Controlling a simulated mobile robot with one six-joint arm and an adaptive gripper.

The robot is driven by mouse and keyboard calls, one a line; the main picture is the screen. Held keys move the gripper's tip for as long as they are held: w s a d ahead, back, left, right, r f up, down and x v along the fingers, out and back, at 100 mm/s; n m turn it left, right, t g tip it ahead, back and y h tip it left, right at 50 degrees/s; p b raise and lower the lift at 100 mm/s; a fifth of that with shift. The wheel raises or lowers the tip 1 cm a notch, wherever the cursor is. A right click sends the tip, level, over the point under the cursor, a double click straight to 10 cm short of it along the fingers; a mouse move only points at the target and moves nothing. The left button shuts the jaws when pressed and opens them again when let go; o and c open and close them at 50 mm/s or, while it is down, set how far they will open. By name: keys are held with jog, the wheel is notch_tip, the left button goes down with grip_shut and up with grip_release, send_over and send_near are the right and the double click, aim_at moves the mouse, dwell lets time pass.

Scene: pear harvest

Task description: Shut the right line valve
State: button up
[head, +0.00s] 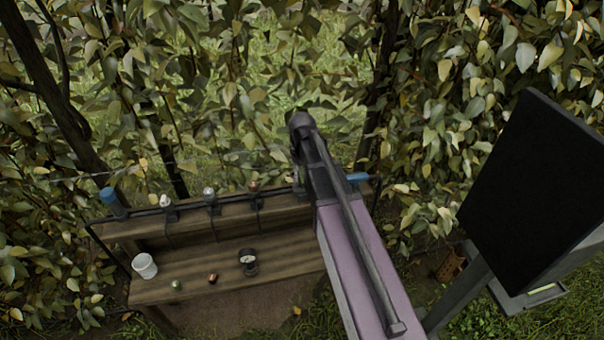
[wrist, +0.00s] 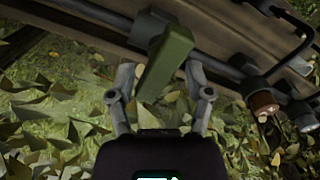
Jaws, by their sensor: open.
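In the wrist view a green valve lever (wrist: 166,62) sits on the dark pipe (wrist: 225,70). Its long flat handle lies across the pipe's line and points down between my fingers. My gripper (wrist: 160,105) is open, one finger on each side of the lever's lower end, with visible gaps. I cannot tell how deep the lever reaches between them. In the head view my arm hides the gripper and most of the bench's right end. A blue piece (head: 357,177) shows just right of the arm, and a blue fitting (head: 114,202) stands at the pipe's left end.
Several nozzles stand along the pipe, including a copper-capped one (wrist: 263,102) right of my gripper. A round gauge (head: 248,261), a white cup (head: 145,266) and small fruits lie on the wooden bench (head: 220,262). A dark panel (head: 535,190) stands right. Foliage is behind.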

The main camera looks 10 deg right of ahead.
aim_at(302, 174)
jog(key=n, duration=1.2)
jog(key=shift+r+n, duration=0.1)
jog(key=shift+n, duration=0.2)
notch_tip(302, 174, up, 14)
jog(key=p, duration=1.4)
jog(key=s+f+m+b, duration=0.2)
jog(key=s+m, duration=1.4)
jog(key=m, duration=0.2)
jog(key=shift+s+d, duration=0.15)
dwell(0.6)
